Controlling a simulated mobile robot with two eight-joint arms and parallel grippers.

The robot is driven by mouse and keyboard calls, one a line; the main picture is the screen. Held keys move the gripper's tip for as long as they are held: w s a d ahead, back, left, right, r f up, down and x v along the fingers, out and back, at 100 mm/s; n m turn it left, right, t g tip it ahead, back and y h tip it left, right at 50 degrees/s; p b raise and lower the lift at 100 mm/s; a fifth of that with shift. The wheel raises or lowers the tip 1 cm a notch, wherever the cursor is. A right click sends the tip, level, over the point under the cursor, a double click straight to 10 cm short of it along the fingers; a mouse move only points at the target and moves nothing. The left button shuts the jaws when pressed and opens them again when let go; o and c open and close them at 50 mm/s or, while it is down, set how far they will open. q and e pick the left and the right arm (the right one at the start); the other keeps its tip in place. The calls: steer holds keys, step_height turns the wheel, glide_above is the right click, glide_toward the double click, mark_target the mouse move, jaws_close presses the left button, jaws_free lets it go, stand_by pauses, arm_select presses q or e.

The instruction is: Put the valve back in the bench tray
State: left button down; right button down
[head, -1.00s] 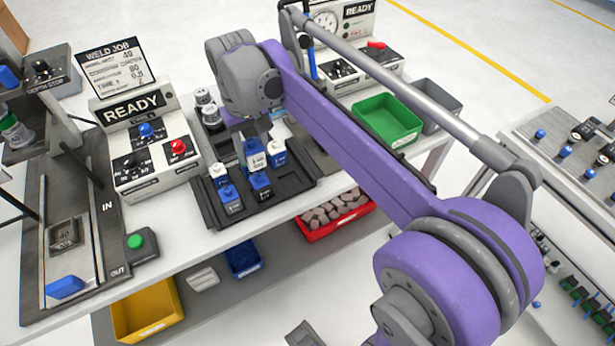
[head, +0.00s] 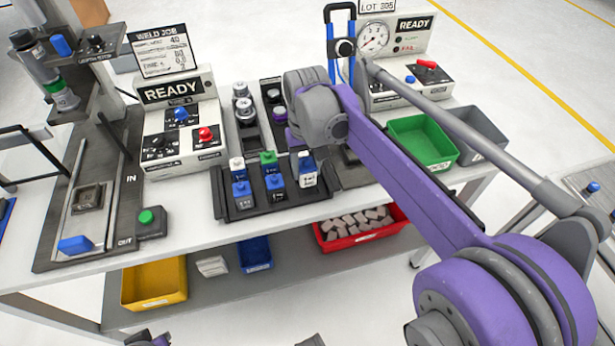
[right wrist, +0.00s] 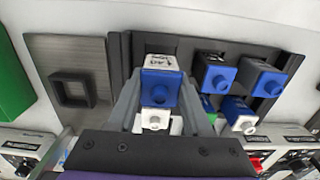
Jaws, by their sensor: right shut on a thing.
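My right gripper (right wrist: 157,92) is shut on a valve (right wrist: 158,70) with a white labelled body and a blue top. The held valve also shows in the head view (head: 308,178), upright at the right end of the black bench tray (head: 265,208). I cannot tell whether its base touches the tray floor. Two blue-topped valves (head: 242,194) stand in the tray's front row. A white-topped valve (head: 237,167) and a green-topped one (head: 268,160) stand behind them. The gripper partly hides the back right of the tray. My left gripper is not recognisable in view.
A grey plate with a square recess (right wrist: 75,88) lies beside the tray. A green bin (head: 420,140) stands to the right, and control boxes (head: 180,125) stand behind. A button box (head: 150,222) is to the left. Silver-topped parts (head: 245,110) stand behind the tray.

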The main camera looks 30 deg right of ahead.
mark_target(307, 177)
steer(key=shift+f, duration=1.65)
steer(key=shift+f, duration=0.1)
steer(key=shift+c, duration=1.7)
jaws_free()
